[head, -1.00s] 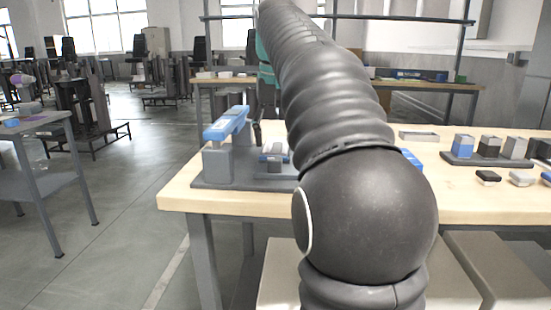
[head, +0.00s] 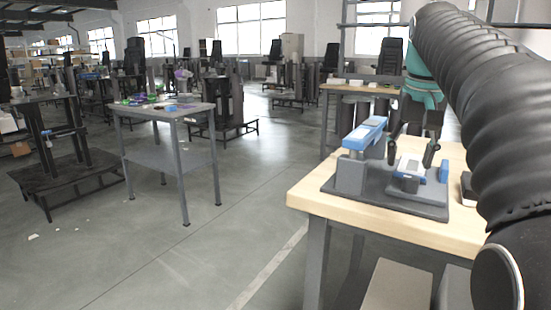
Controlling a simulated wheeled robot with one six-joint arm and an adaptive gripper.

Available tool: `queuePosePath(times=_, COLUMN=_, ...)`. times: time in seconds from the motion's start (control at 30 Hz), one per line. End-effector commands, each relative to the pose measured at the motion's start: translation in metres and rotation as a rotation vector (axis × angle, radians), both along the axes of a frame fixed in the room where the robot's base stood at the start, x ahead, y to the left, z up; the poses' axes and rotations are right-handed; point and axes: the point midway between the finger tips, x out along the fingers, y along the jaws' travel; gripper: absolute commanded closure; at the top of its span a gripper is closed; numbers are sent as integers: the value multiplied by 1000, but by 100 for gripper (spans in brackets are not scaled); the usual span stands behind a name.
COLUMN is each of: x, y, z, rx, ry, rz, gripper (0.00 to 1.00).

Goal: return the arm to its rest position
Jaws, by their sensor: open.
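My arm, in a ribbed dark sleeve, fills the right side of the head view and reaches away over the workbench. Its teal wrist hangs past the sleeve. My gripper (head: 411,154) points down with its two dark fingers apart, over or just behind the grey fixture (head: 343,188) on the bench. No object shows in the gripper. I cannot tell the exact gap between the fingertips and the part.
The wooden workbench (head: 313,193) stands at the right; my arm hides much of it. A blue-topped clamp or arm (head: 364,133) rises on the fixture. A grey side table (head: 165,109) with small coloured items stands at the left. Open floor (head: 190,260) lies between them.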

Motion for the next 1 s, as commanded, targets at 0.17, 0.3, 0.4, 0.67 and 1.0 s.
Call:
queuePosePath(times=0.17, x=-35, y=36, z=-30, rx=-16, ry=-60, rz=65, gripper=44)
queuePosePath(times=0.3, x=-64, y=60, z=-62, rx=-26, ry=-107, rz=113, gripper=44)
queuePosePath(times=0.4, x=-83, y=74, z=-86, rx=-31, ry=-139, rz=144, gripper=44)
queuePosePath(times=0.67, x=-142, y=106, z=-165, rx=-42, ry=-225, rz=228, gripper=44)
queuePosePath(times=1.0, x=-189, y=124, z=-241, rx=-47, ry=-294, rz=293, gripper=44)
